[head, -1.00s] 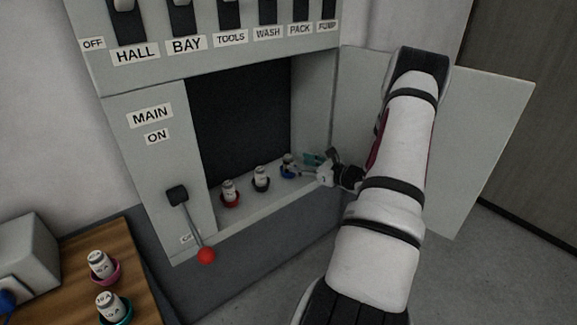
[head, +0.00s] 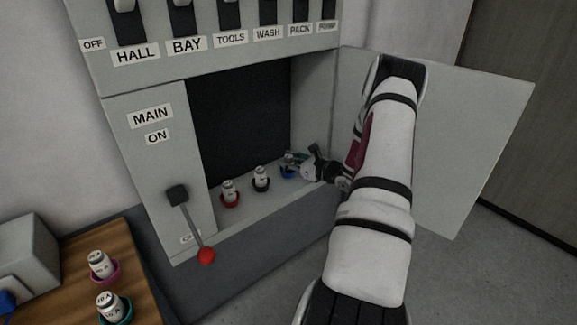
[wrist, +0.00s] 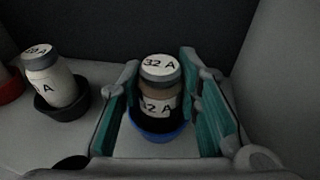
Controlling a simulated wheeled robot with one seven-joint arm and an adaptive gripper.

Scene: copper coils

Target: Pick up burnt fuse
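A fuse marked 32 A (wrist: 160,85) stands upright in a blue holder (wrist: 158,130) on the cabinet shelf; its body looks brownish in the wrist view. In the head view the blue holder (head: 287,173) is the rightmost on the shelf, and its fuse is largely hidden by my gripper. My gripper (wrist: 160,100) is open, with one teal-padded finger on each side of the fuse and a gap on both sides. In the head view my gripper (head: 296,162) is inside the cabinet, reaching in from the right.
A white fuse in a black holder (wrist: 62,98) stands left of my gripper, and another in a red holder (head: 230,199) lies farther left. The open door (head: 455,150) is at the right. Two fuses stand in pink (head: 106,276) and teal holders on the wooden table. The lever (head: 190,225) is down.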

